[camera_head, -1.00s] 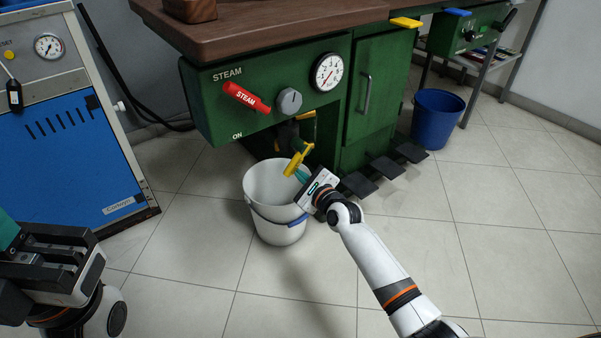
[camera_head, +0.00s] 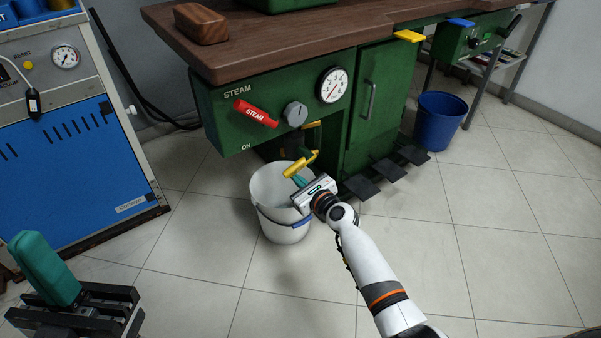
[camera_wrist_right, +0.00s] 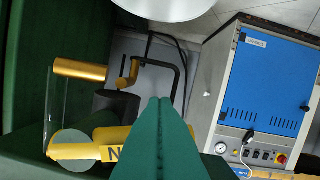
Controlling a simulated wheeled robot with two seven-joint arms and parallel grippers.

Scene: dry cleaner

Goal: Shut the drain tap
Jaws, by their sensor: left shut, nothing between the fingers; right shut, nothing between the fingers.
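The drain tap has a yellow lever (camera_head: 301,164) under the green cabinet's steam panel, above the white bucket (camera_head: 281,224). In the right wrist view a yellow lever (camera_wrist_right: 85,152) with part of a letter on it lies left of the fingers. My right gripper (camera_head: 298,180) is shut and empty, its teal tips just below the lever over the bucket. The teal fingers also show in the right wrist view (camera_wrist_right: 160,110); I cannot tell whether they touch the lever. My left gripper (camera_head: 38,246) is shut and empty at lower left, far from the tap.
The panel carries a red steam lever (camera_head: 256,114), a grey knob (camera_head: 295,114) and a gauge (camera_head: 333,86). Black pedals (camera_head: 388,168) are right of the bucket. A blue machine (camera_head: 75,155) stands left and a blue bucket (camera_head: 437,120) right. The front floor is clear.

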